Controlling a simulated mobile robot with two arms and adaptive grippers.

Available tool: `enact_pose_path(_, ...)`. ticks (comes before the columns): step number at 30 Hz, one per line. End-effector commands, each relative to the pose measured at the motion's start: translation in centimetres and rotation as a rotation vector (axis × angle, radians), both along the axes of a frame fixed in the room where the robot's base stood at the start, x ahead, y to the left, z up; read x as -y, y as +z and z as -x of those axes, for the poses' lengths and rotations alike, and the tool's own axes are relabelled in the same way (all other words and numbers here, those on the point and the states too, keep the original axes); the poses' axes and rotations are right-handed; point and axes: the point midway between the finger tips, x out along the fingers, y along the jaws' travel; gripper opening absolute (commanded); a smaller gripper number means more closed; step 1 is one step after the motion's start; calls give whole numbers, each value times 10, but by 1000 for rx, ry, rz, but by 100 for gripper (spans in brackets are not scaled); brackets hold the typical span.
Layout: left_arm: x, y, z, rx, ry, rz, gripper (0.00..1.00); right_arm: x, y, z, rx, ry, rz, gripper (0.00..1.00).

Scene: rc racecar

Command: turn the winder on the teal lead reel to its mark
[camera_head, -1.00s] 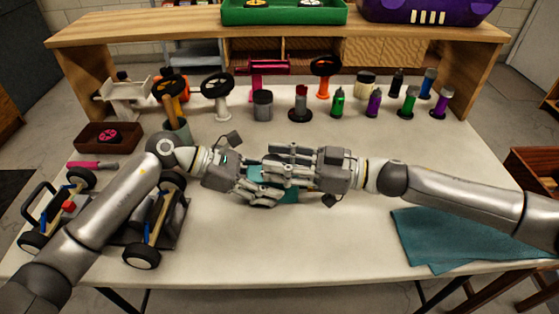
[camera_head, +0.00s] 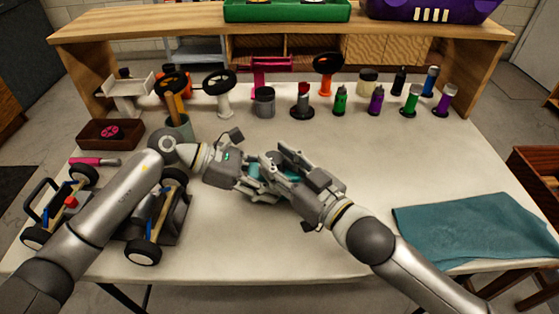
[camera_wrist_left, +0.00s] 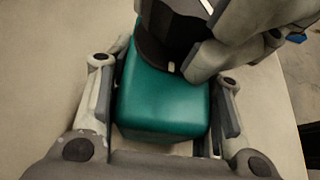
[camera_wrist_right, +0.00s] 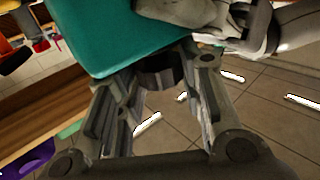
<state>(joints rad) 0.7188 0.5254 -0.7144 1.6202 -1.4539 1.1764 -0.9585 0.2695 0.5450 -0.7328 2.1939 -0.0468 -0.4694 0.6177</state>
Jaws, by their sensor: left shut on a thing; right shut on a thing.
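The teal lead reel (camera_wrist_left: 163,108) is a rounded box between the fingers of my left gripper (camera_head: 262,187), which is shut on it above the table. In the head view the grippers mostly hide the reel. The black winder (camera_wrist_left: 165,50) is on the reel's far side in the left wrist view, with a small pale mark at its rim and a white line near the top. My right gripper (camera_head: 285,165) is shut on the winder, which also shows between its fingers in the right wrist view (camera_wrist_right: 160,72). I cannot tell whether the marks line up.
An RC car chassis (camera_head: 155,215) sits at the left, with a brown tray (camera_head: 110,133) behind it. Several bottles (camera_head: 376,100) and stands (camera_head: 223,95) line the table's back. A teal cloth (camera_head: 470,230) lies at the right. The table's front middle is clear.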

Motion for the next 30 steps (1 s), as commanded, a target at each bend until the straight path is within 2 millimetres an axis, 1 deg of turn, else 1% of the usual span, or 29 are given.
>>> enact_pose_path(1,3,0,3,-4,-7,3,25,-5,2,4,-3,-26,-18,11)
enact_pose_path(15,3,-1,3,-4,-8,2,25,-7,2,4,-1,-313,-17,11)
enact_pose_path(22,3,-1,3,-5,-9,2,25,-7,2,3,0,-394,-15,11)
enact_pose_path(30,3,-1,3,-4,-9,1,25,-6,2,3,0,-433,-10,11)
